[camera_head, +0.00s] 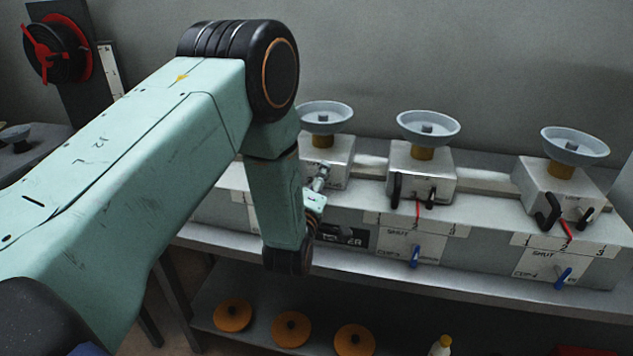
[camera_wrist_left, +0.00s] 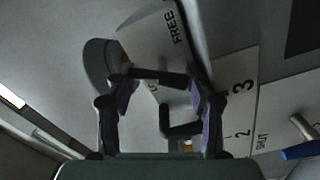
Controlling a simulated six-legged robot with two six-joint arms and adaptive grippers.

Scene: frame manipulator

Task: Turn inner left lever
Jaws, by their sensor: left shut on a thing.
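In the head view my left arm reaches across to the leftmost of three metal valve boxes (camera_head: 340,165). My left gripper (camera_head: 317,190) is at that box's front, partly hidden by my arm. In the left wrist view the gripper (camera_wrist_left: 158,85) is shut on a dark lever (camera_wrist_left: 155,75), whose bar spans between the fingertips. A second black bent lever (camera_wrist_left: 172,128) shows lower, between the fingers and apart from the held one. The box face (camera_wrist_left: 155,40) bears the word FREE. My right gripper is not in view.
Two more boxes with black levers stand to the right (camera_head: 420,172) (camera_head: 560,190), each topped by a grey dish. A numbered plate (camera_wrist_left: 240,95) and a blue-handled lever (camera_wrist_left: 300,152) are close by the gripper. Orange discs (camera_head: 291,328) lie on the lower shelf.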

